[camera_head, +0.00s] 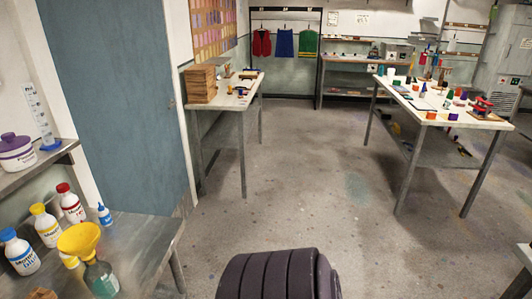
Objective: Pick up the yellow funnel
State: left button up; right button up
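The yellow funnel (79,238) is at the lower left, above the grey bench (145,240). Its wide mouth faces up, and its lower end meets the neck of a clear flask (102,281) with greenish contents. It appears to sit in that neck, but the spout is hard to make out. Neither of my grippers is in view.
White bottles with blue (21,254), yellow (45,228) and red (70,205) caps stand close behind and left of the funnel. A small blue bottle (105,214) is nearby. A shelf (40,165) is above left. Open floor (320,190) lies between the tables.

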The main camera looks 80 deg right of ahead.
aim_at(81, 241)
jog(key=z, duration=1.25)
